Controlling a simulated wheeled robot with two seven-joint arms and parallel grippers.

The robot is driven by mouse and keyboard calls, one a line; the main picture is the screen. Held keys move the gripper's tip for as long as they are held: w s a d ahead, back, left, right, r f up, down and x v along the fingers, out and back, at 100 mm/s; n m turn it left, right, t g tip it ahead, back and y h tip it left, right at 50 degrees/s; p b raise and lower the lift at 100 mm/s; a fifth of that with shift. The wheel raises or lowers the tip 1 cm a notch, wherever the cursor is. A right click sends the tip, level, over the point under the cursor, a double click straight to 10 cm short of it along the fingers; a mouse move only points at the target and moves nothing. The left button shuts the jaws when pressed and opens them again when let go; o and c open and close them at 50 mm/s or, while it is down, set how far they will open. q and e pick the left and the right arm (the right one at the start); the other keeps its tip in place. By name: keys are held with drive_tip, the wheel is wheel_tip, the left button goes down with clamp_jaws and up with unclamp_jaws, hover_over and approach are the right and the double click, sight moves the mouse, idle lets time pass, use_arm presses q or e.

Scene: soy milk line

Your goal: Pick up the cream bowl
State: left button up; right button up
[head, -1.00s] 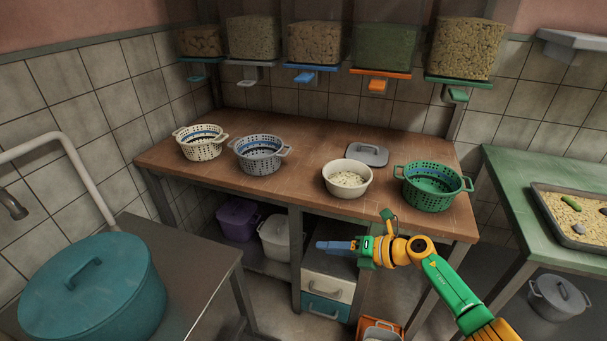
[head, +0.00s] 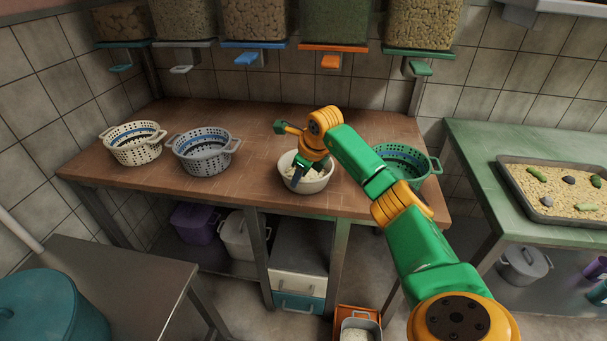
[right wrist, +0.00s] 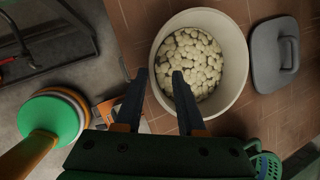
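The cream bowl (head: 317,186) stands upright on the brown worktop, filled with pale beans or pieces. It also shows in the right wrist view (right wrist: 240,62). My right gripper (head: 296,177) is at the bowl, reaching down from above. In the right wrist view its two dark fingers (right wrist: 160,75) are apart, with one over the inside of the bowl and the other outside the left rim. The rim lies between them, and no contact is visible. My left gripper is not in view.
A green colander (head: 412,160) stands right of the bowl, partly behind my right arm. A grey colander (head: 204,155) and a cream colander (head: 134,145) stand to the left. A grey lid (right wrist: 273,58) lies beside the bowl. Dispensers hang above. The worktop's front edge is close.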

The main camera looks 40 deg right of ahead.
drive_tip(key=x, duration=0.4)
drive_tip(key=shift+a+f, duration=0.2)
drive_tip(key=shift+f, duration=0.1)
clamp_jaws()
idle(1.0)
